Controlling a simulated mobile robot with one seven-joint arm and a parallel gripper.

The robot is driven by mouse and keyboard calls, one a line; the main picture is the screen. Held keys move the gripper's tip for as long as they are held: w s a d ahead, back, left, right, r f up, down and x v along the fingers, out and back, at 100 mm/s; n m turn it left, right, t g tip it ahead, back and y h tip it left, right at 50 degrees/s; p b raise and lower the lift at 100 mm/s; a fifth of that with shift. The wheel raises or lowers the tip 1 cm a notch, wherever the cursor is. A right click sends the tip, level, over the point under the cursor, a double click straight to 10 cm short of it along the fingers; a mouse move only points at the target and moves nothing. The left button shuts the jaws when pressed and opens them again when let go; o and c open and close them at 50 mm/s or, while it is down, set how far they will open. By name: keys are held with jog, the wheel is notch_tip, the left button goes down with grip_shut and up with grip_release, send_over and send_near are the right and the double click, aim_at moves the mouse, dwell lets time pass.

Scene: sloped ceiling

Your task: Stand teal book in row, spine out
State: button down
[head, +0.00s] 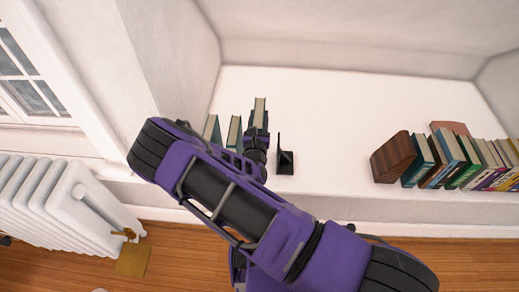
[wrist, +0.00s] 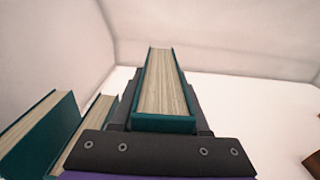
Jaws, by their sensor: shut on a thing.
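The teal book (wrist: 165,122) is held in my gripper (wrist: 168,118), with a dark finger along each side. Its cream page edges face up and a teal edge faces the wrist camera. In the head view the book (head: 260,104) stands roughly upright above the white ledge, and my gripper (head: 257,128) reaches it from the front. Whether its bottom touches the ledge is hidden. Two other teal books stand to its left, the outer one (head: 212,128) and the nearer one (head: 234,132). Both also show at the left of the wrist view, the outer lower left (wrist: 42,130).
A black bookend (head: 285,160) stands just right of my gripper. The white ledge (head: 335,120) is clear from there to a brown wooden block (head: 393,158) and a row of several books (head: 465,160) at the right. A wall closes the left side.

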jog(key=shift+f+b, duration=1)
jog(key=shift+f, duration=3.55)
jog(key=shift+c, duration=2)
grip_release()
jog(key=shift+s+r, duration=0.15)
jog(key=shift+s, duration=0.05)
jog(key=s+p, duration=0.1)
jog(key=s, duration=1)
jog(key=shift+s+a+p, duration=0.15)
jog(key=shift+s+p, duration=0.15)
jog(key=shift+s, duration=0.1)
